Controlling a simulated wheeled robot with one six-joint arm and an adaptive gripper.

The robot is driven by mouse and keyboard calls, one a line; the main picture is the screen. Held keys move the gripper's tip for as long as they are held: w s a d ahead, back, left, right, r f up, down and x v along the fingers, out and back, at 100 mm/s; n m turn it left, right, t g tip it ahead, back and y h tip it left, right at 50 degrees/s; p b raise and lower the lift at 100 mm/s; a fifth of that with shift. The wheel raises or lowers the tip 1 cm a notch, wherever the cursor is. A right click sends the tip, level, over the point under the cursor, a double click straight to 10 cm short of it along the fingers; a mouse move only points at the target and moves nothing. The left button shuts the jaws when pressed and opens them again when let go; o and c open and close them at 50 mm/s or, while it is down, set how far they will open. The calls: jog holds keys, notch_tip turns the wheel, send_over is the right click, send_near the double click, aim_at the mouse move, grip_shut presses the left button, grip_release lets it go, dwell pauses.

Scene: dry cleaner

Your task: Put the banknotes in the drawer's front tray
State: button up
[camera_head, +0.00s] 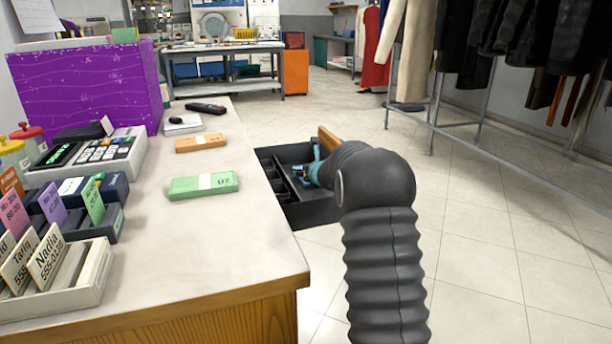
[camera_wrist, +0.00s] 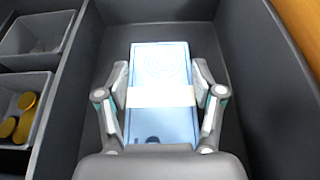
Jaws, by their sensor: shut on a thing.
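My gripper (camera_wrist: 160,92) is shut on a blue banknote bundle (camera_wrist: 158,65) with a white paper band, a finger on each long side. The bundle is within the outline of the wide front tray (camera_wrist: 233,110) of the drawer, beside the wooden front; whether it touches the floor I cannot tell. The open drawer (camera_head: 318,212) shows in the head view, partly hidden by my arm, with a bit of the blue bundle (camera_head: 301,178). A green banknote bundle (camera_head: 203,186) and an orange banknote bundle (camera_head: 201,143) lie on the counter.
Small coin cups (camera_wrist: 42,35) line the drawer's left side in the wrist view, one with gold coins (camera_wrist: 18,120). A clothes rack (camera_head: 470,130) stands right; open floor lies between.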

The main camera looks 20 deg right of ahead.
jog(key=shift+f, duration=0.15)
jog(key=o, duration=1.2)
jog(key=shift+c, duration=0.2)
jog(key=shift+r, duration=0.2)
jog(key=b+v, duration=0.1)
jog(key=v, duration=1.1)
jog(key=shift+f, duration=0.1)
